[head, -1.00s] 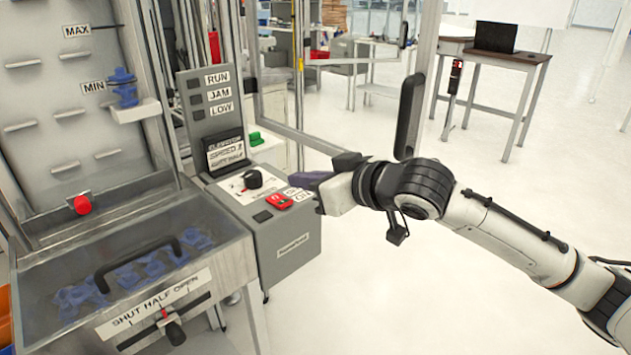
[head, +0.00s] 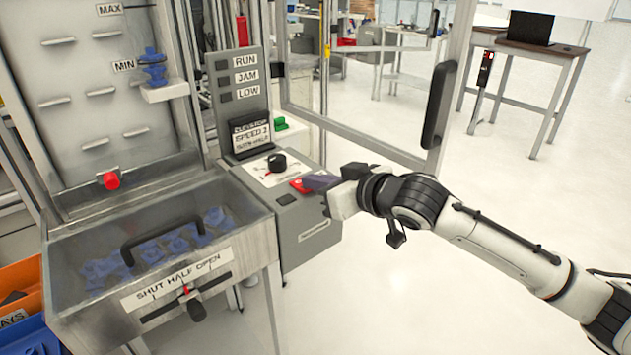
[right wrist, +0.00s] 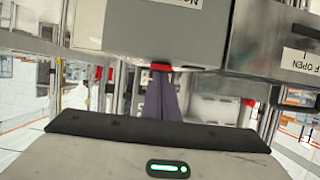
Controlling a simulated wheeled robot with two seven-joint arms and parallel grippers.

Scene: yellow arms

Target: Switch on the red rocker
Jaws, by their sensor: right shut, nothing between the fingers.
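The red rocker (head: 297,186) sits on the sloped top of the grey control box (head: 305,232), right of the black knob (head: 277,163). My right gripper (head: 312,183) is shut and empty. Its dark fingertips are at the rocker and cover its right part in the head view. In the right wrist view the red rocker (right wrist: 160,66) shows at the box's edge, just beyond the tips of my right gripper (right wrist: 160,82). I cannot tell whether they touch, and the rocker's position is hard to read. My left gripper is not in view.
Left of the box is a clear-lidded bin (head: 150,255) with blue parts and a black handle (head: 165,240). A glass-panelled frame with a black door handle (head: 438,105) rises behind my right arm.

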